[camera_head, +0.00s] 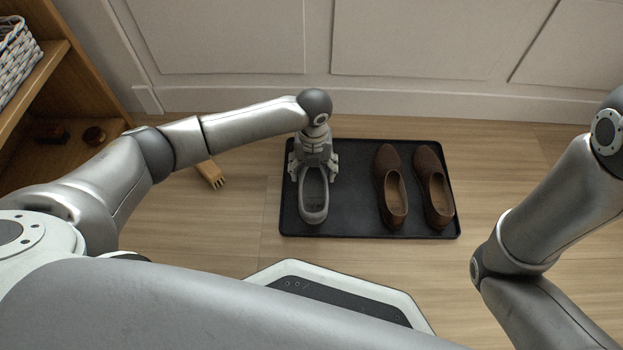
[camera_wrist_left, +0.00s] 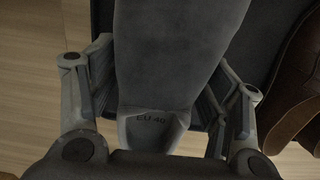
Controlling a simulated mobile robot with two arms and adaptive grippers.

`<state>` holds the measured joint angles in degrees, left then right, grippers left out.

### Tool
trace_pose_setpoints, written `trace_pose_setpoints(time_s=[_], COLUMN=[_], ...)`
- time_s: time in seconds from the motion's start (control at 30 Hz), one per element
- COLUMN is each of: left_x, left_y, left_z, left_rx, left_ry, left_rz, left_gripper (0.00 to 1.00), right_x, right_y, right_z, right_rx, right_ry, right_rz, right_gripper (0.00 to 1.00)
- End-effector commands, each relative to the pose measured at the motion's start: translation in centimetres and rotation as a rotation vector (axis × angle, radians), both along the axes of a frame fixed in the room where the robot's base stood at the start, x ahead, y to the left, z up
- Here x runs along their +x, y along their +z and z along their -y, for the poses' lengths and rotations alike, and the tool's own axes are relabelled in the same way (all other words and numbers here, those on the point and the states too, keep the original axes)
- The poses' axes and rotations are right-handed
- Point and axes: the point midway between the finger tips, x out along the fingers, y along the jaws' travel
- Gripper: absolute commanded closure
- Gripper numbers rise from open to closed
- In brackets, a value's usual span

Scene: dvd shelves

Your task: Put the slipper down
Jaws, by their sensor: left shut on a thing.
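A grey slipper (camera_head: 313,203) is at the left part of a black tray (camera_head: 345,220) in the head view. My left gripper (camera_head: 313,172) is above its far end, with its fingers on both sides, shut on the slipper. The slipper (camera_wrist_left: 165,60) fills the middle of the left wrist view between the fingers, with "EU 40" marked near its edge. Whether its sole touches the tray cannot be told. In the head view my right arm is at the right edge, and its gripper is out of the frame.
Two brown shoes (camera_head: 390,187) (camera_head: 434,188) stand side by side on the tray's right part. A brush-like wooden thing (camera_head: 211,174) lies on the floor left of the tray. A wooden shelf (camera_head: 60,80) with a woven basket (camera_head: 17,55) is at far left. A panelled wall is behind.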

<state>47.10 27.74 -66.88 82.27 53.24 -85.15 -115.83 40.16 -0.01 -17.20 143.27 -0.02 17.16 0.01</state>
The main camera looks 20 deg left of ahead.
Motion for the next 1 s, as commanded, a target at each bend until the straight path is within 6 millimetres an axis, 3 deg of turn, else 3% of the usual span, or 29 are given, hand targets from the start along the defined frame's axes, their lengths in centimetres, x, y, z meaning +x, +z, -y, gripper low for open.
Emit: trace_pose_setpoints(time_s=[0.17, 0.4, 0.8, 0.83, 1.0], left_x=[0.5, 0.7, 0.7, 0.7, 0.7], left_y=[-0.9, -4.0, -4.2, -4.3, -4.3], left_z=[-0.4, -0.6, -0.6, -0.6, -0.6], left_rx=[0.001, 0.0, 0.0, 0.001, 0.001], left_ry=[0.003, 0.001, 0.001, 0.001, 0.001], left_rz=[0.001, 0.001, 0.0, 0.0, 0.0], left_gripper=[0.55, 0.55, 0.55, 0.26, 0.07], right_x=[0.0, -0.1, 0.0, 0.0, 0.0], right_y=[-1.0, -3.5, -3.4, -3.4, -3.4], right_z=[0.0, 0.0, 0.0, 0.0, 0.0], right_rx=[-0.001, -0.001, 0.0, 0.0, 0.0], right_ry=[0.0, 0.0, 0.0, 0.0, 0.0], right_rz=[0.001, 0.001, -0.001, -0.001, -0.001], right_gripper=[0.6, 0.6, 0.6, 0.6, 0.6])
